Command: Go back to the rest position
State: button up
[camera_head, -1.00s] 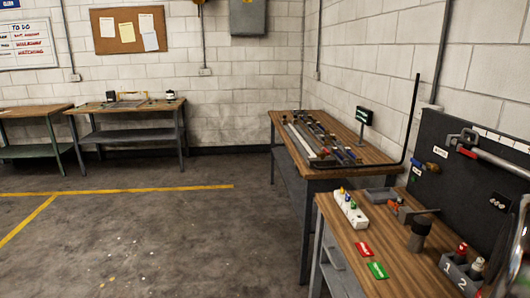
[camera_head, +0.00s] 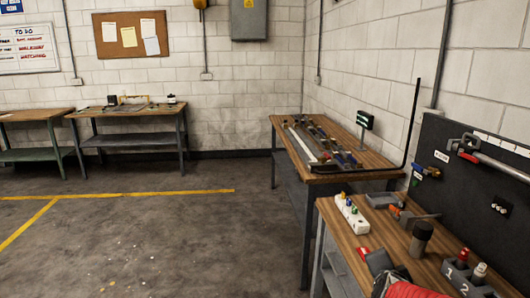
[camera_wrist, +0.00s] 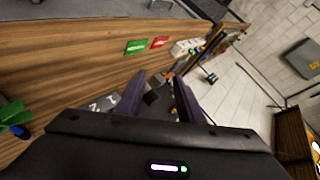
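My gripper (camera_wrist: 158,95) shows in the wrist view with its two dark fingers spread apart. Nothing is clearly held between them; a dark cup-like object on the bench shows in the gap beyond. In the head view, a red and dark grey part of my arm enters at the bottom right, over the near workbench (camera_head: 348,238). It hides the green card there and part of the red card (camera_head: 363,254).
The near bench holds a white power strip (camera_head: 350,214), a dark cylinder (camera_head: 421,238) and a numbered holder (camera_head: 457,275). A black tool board (camera_head: 470,190) stands behind. A second bench (camera_head: 345,172) carries long bars. Open floor (camera_head: 150,245) lies left.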

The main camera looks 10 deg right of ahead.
jog(key=s+a+r+n+g+y, duration=0.1)
jog(key=a+n+y, duration=0.2)
jog(key=a+n, duration=0.35)
jog(key=s+a+r+n+y, duration=0.1)
jog(key=s+a+n+y, duration=0.15)
jog(key=a, duration=0.75)
jog(key=s+a+n+g+y, duration=0.1)
jog(key=s+a+n+g, duration=0.2)
jog(key=s+a+n, duration=0.5)
jog(key=s+r, duration=0.1)
jog(key=s, duration=0.2)
jog(key=shift+n, duration=0.3)
